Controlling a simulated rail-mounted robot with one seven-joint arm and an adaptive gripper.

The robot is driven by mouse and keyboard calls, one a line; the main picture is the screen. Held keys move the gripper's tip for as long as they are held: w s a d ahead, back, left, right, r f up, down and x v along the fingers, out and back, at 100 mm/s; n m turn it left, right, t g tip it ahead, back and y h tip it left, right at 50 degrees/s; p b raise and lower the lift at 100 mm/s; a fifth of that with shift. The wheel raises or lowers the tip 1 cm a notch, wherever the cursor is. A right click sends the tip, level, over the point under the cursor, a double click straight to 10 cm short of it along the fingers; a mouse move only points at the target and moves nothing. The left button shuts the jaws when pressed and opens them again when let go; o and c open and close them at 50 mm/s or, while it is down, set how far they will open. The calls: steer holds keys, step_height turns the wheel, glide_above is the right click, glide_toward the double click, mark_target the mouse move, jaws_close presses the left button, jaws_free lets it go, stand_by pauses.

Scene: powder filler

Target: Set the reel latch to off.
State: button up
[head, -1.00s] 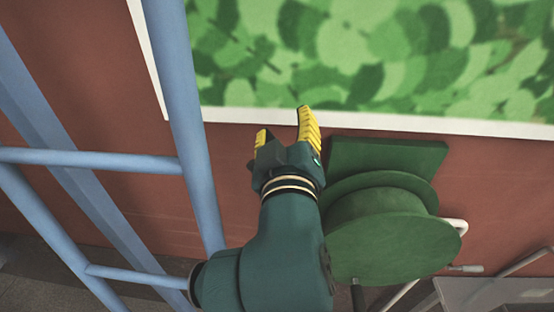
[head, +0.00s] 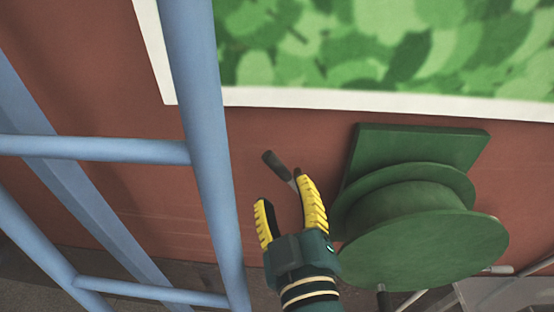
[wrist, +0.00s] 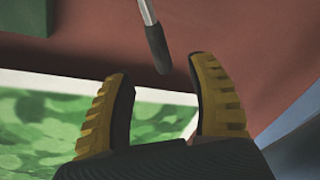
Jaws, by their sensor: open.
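A slim metal lever with a dark grip (head: 274,164), seemingly the reel latch, sticks out left of the green reel (head: 385,205) in the head view. Its lower shaft is hidden behind a yellow finger. In the wrist view the dark grip (wrist: 158,50) points down toward the gap between the fingers. My gripper (head: 281,189) is open and empty, with yellow ribbed fingers. It also shows in the wrist view (wrist: 160,70), with the grip's end near the gap between its fingertips. I cannot tell whether a finger touches the lever.
A blue tubular frame (head: 205,140) stands close on the left. The reel and its square green backing plate (head: 420,150) are close on the right. A white-bordered green leafy panel (head: 390,45) hangs on the red-brown wall (head: 190,220) above.

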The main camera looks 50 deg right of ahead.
mark_target(278, 171)
steer(key=x, duration=0.7)
steer(key=shift+w+d+p, duration=0.25)
steer(key=shift+w+p, duration=0.05)
steer(key=shift+p, duration=0.1)
jaws_close()
